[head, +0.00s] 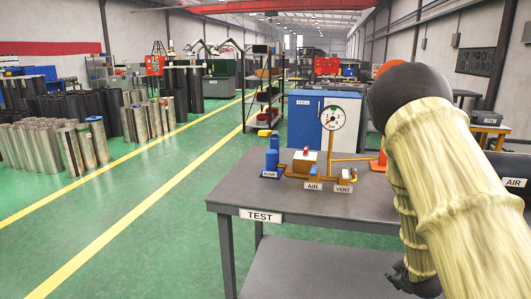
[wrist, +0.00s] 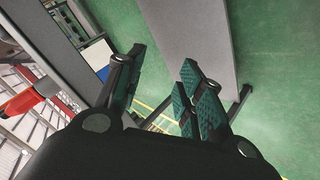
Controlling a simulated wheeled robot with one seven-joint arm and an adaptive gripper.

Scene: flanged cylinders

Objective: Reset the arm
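My arm, in a pale yellow ribbed sleeve with a black rounded joint, fills the right of the head view and bends down in front of the test table (head: 330,200). A dark part at its lower end shows at the bottom edge; its fingers cannot be made out there. In the wrist view my gripper (wrist: 163,57) has its two fingers with teal pads spread apart. Nothing is between them. A grey flat surface (wrist: 190,35) lies beyond the fingertips, with green floor beside it.
The table carries a pressure gauge (head: 333,118), a blue pump (head: 271,160) and brass piping with valves. Several metal cylinders (head: 80,145) stand on the floor at left. A shelf rack (head: 262,90) and blue-white cabinet (head: 305,120) stand behind. The green aisle left of the table is clear.

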